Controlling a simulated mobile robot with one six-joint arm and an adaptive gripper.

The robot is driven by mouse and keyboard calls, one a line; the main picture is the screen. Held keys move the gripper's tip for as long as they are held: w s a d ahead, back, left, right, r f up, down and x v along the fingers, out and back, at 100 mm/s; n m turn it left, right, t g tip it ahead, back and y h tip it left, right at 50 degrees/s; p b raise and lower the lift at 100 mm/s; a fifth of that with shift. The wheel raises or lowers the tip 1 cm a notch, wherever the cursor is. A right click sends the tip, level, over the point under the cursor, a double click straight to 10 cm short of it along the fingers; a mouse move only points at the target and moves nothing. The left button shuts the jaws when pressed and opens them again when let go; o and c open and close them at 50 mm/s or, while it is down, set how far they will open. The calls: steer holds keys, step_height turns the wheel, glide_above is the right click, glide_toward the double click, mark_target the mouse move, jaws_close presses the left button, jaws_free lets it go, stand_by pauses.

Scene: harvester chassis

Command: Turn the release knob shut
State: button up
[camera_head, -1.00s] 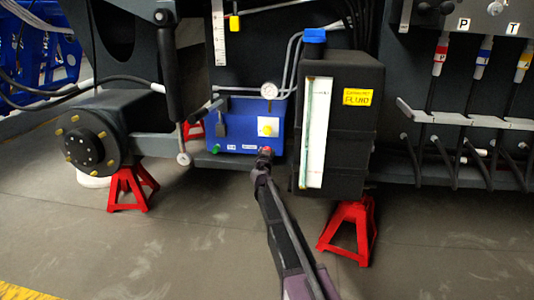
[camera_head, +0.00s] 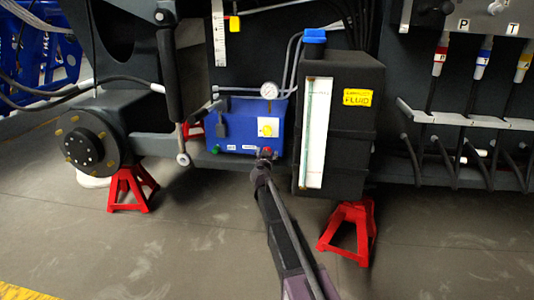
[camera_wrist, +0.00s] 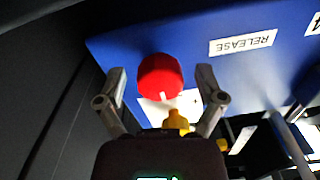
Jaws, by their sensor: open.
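The red release knob (camera_wrist: 160,77) sits on the front of a blue unit (camera_wrist: 130,42), beside a white label reading RELEASE (camera_wrist: 243,43) that appears upside down in the wrist view. The knob has a white mark on its rim. My gripper (camera_wrist: 161,78) is open, with one finger on each side of the knob and visible gaps to it. In the head view the blue unit (camera_head: 235,113) stands left of the black fluid tank, and my gripper (camera_head: 265,155) is at its lower right, covering part of the knob.
A yellow knob (camera_head: 267,128) and a pressure gauge (camera_head: 269,90) are on the blue unit. The black tank (camera_head: 350,125) stands close on the right. A red stand (camera_head: 347,232) is below it, another (camera_head: 130,188) on the left. Open floor lies in front.

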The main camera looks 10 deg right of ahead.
steer(key=v, duration=1.2)
stand_by(0.4)
